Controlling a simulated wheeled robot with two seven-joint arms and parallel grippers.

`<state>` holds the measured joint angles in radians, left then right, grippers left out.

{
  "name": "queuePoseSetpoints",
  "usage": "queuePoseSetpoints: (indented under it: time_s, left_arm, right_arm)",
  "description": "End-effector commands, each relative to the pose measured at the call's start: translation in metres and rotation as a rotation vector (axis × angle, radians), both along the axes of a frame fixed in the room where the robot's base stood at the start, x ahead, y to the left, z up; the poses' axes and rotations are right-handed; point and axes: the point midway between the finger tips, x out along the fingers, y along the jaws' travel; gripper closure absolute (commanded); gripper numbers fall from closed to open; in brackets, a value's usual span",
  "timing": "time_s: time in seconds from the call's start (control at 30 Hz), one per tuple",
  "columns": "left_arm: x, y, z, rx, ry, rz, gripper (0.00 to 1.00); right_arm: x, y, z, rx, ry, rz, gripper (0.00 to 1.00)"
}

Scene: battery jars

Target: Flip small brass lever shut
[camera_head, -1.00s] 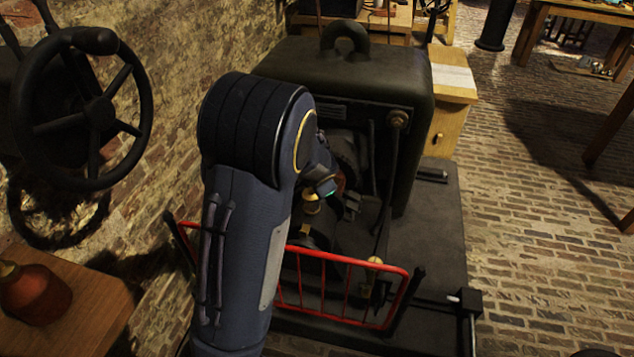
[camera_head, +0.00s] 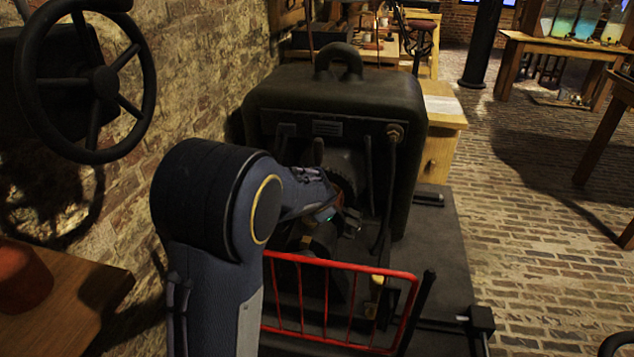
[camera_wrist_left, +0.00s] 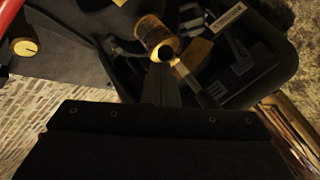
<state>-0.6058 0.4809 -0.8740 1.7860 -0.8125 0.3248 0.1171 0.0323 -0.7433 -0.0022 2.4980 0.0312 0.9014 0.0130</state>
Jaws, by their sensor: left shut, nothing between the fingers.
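A dark machine (camera_head: 340,100) with a rounded housing stands in the middle of the head view. My left gripper (camera_head: 348,222) reaches into its open front, above a red guard rail (camera_head: 340,265). In the left wrist view, its closed dark fingers (camera_wrist_left: 160,82) point at a brass cylinder (camera_wrist_left: 150,32) with a dark end. A small flat brass piece (camera_wrist_left: 196,52) lies just right of the fingertips; it may be the lever, but its shape is partly hidden. I cannot tell whether the fingers touch either one. My right gripper is not in view.
A spoked handwheel (camera_head: 100,80) is on the brick wall at left. A wooden table (camera_head: 75,295) with a red vessel (camera_head: 22,278) is at lower left. A wooden cabinet (camera_head: 438,145) stands behind the machine. The brick floor (camera_head: 540,230) at right has open room.

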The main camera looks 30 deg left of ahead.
Motion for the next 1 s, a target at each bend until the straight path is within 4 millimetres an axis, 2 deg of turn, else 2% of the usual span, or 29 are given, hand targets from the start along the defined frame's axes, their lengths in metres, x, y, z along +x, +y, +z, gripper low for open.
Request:
queuePoseSetpoints:
  time_s: [0.27, 0.63, 1.0]
  left_arm:
    - [0.001, 0.001, 0.002, 0.0, 0.001, 0.001, 1.0]
    - [0.014, 0.005, -0.001, 0.001, 0.0, -0.001, 1.0]
    - [0.016, 0.004, 0.001, -0.001, 0.0, 0.0, 1.0]
  right_arm:
    - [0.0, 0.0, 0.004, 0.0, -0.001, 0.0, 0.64]
    - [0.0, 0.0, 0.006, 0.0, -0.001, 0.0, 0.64]
    - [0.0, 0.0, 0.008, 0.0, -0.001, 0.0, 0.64]
